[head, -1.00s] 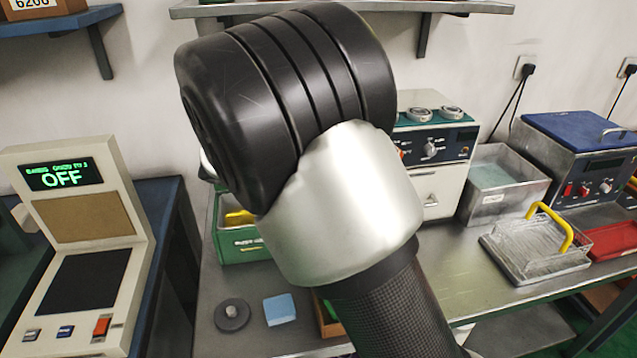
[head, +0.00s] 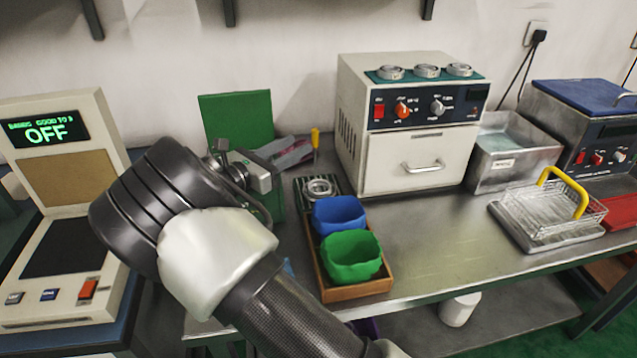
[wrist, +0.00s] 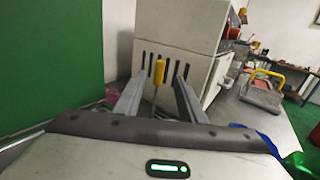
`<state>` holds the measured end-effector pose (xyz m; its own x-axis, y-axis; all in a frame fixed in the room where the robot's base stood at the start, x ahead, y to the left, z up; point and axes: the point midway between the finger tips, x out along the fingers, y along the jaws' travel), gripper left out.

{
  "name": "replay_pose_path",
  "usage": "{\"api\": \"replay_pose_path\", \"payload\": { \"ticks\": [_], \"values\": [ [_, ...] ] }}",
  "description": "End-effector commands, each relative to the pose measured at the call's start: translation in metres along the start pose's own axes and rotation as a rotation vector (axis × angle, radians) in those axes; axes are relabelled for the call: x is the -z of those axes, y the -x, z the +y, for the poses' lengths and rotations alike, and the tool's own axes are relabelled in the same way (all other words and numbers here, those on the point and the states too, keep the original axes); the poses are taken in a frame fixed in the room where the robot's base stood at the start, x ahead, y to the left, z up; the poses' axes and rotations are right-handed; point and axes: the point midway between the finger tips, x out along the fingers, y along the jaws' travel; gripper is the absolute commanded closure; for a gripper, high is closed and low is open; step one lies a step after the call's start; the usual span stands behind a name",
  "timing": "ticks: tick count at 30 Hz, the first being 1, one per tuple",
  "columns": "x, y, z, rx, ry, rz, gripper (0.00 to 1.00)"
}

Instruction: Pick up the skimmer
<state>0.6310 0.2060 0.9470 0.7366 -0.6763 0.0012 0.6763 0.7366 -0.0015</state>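An upright yellow handle (head: 315,139), which looks like the skimmer's, stands at the back of the bench, left of the white oven. It also shows in the wrist view (wrist: 160,71), between and beyond my finger ends. The tool's lower part is hidden, so I cannot confirm what it is. My gripper (head: 298,150) points right toward the handle. In the wrist view my gripper (wrist: 159,84) has its two fingers apart with nothing held between them.
The white oven (head: 415,110) stands just beyond the handle. A green panel (head: 237,118) rises behind my gripper. A wooden tray (head: 358,291) with blue (head: 339,215) and green (head: 351,257) bins lies in front.

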Motion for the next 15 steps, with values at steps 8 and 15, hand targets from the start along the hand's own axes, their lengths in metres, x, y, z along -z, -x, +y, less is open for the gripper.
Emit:
{"api": "replay_pose_path", "payload": {
  "ticks": [8, 15],
  "values": [
    [0.0, -0.028, 0.0, 0.0, -0.001, 0.001, 0.63],
    [0.001, -0.051, 0.0, 0.004, -0.003, 0.0, 0.63]
  ]
}}
